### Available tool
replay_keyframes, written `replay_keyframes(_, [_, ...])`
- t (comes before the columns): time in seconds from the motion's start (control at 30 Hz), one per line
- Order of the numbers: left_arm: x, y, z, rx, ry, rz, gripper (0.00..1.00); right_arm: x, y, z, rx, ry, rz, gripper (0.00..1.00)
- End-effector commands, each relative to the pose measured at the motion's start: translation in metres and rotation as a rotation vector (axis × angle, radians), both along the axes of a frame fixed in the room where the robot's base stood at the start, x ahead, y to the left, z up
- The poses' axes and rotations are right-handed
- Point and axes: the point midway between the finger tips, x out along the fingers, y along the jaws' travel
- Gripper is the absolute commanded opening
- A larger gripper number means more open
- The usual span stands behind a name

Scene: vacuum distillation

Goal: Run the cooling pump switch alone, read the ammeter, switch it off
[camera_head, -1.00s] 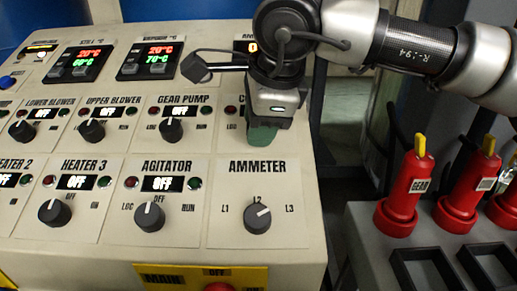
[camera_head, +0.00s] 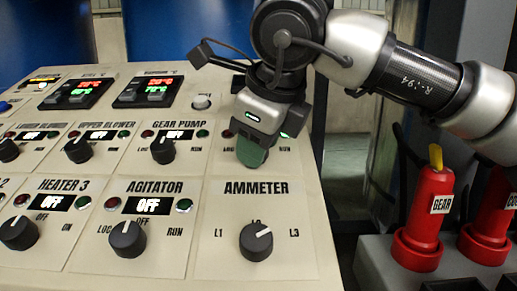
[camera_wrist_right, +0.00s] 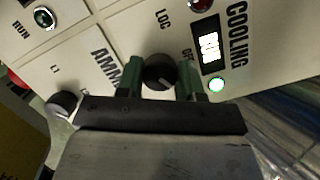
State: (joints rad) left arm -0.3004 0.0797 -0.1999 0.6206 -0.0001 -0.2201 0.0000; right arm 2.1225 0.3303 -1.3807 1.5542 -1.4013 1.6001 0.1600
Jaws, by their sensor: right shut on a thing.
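The cooling pump switch is a dark round knob (camera_wrist_right: 158,72) in the right wrist view. My right gripper (camera_wrist_right: 159,78) is shut on it, with a green finger on each side. Its small display (camera_wrist_right: 209,45) appears to read RUN, and the green lamp (camera_wrist_right: 216,84) below it is brightly lit. In the head view my right gripper (camera_head: 252,152) hides the knob and most of its label plate. The ammeter selector knob (camera_head: 256,242) is just below, its mark pointing to the upper right. The ammeter display is hidden behind my right arm. My left gripper is out of view.
The gear pump knob (camera_head: 161,151) and agitator knob (camera_head: 127,239) are close on the left. The agitator display (camera_head: 147,205) reads OFF. Red GEAR-tagged equipment (camera_head: 426,215) with a yellow top stands right of the panel, beyond a gap.

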Motion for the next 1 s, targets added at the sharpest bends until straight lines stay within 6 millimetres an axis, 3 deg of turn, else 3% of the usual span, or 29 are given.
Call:
replay_keyframes(0.4, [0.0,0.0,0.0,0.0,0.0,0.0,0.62,0.0,0.0,0.002,0.006,-0.002,-0.009,0.13])
replay_keyframes(0.43, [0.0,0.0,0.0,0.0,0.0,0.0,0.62,0.0,0.0,0.002,0.006,-0.002,-0.009,0.41])
replay_keyframes(0.57, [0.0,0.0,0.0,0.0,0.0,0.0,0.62,0.0,0.0,0.001,0.006,-0.001,-0.008,0.61])
replay_keyframes(0.87, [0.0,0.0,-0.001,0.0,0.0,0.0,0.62,0.0,0.0,0.002,0.003,-0.001,-0.007,0.62])
replay_keyframes(1.0, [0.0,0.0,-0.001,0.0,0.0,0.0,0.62,-0.006,-0.003,0.015,0.005,-0.004,-0.007,0.62])
